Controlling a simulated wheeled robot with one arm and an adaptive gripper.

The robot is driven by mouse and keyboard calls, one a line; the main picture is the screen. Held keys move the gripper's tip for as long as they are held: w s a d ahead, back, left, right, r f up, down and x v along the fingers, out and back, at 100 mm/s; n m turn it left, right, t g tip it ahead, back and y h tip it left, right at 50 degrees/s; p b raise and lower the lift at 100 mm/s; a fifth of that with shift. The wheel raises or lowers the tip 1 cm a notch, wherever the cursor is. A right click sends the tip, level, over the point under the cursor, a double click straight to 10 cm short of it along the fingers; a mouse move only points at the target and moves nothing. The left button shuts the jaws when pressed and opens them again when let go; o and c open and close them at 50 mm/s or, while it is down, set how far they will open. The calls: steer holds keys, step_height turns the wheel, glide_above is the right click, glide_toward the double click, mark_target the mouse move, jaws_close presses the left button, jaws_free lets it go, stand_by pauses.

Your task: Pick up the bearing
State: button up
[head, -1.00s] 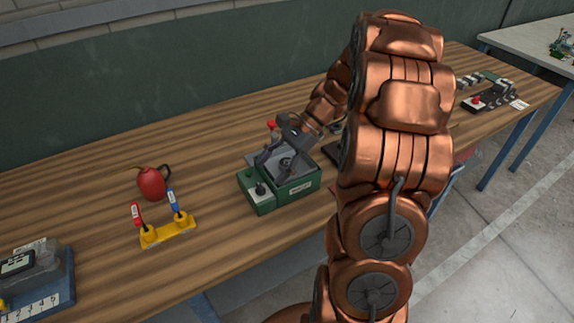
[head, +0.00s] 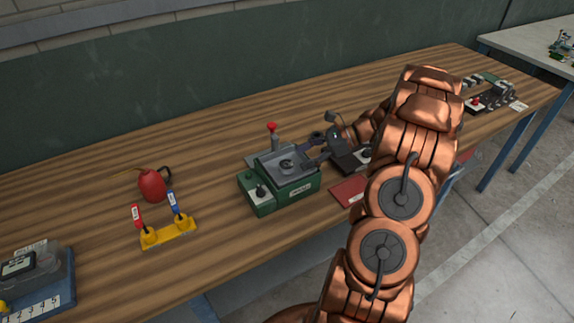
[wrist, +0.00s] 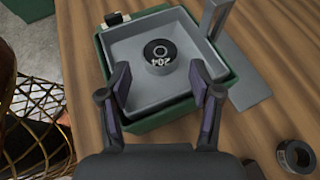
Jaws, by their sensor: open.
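The bearing also shows in the head view (head: 287,165). My gripper (wrist: 160,88) is open and empty, its two dark fingers spread at the near side of the tray, with the bearing ahead of the gap between them. In the head view my gripper (head: 312,150) reaches in from the right, at the tray's right edge. The bearing is apart from both fingers.
A loose dark ring (wrist: 296,156) lies on the table right of my gripper. A red-knobbed lever (head: 273,135) stands behind the tray. A red oil can (head: 152,185) and a yellow tagged stand (head: 168,234) are to the left. The table behind them is clear.

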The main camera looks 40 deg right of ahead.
mark_target(288, 164)
steer(key=p+x, duration=0.2)
steer(key=x, duration=0.2)
steer(key=shift+a+r, duration=0.1)
steer(key=shift+w+a+f, duration=0.2)
steer(key=shift+a+f, duration=0.1)
steer(key=shift+f, duration=0.05)
steer(key=c, duration=1.2)
steer(key=shift+r, duration=0.2)
steer(key=shift+r+b, duration=0.45)
steer(key=shift+r, duration=0.1)
steer(key=shift+s+a+r+b, duration=0.15)
steer(key=shift+r+b, duration=0.15)
steer(key=shift+r, duration=0.2)
steer(key=shift+s+d+r+b, duration=0.15)
steer(key=shift+r+b, duration=0.15)
steer(key=shift+r, duration=0.25)
steer(key=s+a+b, duration=0.1)
steer(key=s+a, duration=0.1)
steer(key=s, duration=0.2)
steer(key=s+a+r+b, duration=0.1)
steer(key=s+a+b, duration=0.1)
steer(key=s, duration=0.3)
steer(key=s+a+b, duration=0.1)
steer(key=s, duration=0.4)
steer(key=shift+s+a+r, duration=0.15)
steer(key=shift+a+r, duration=0.1)
steer(key=shift+a, duration=0.15)
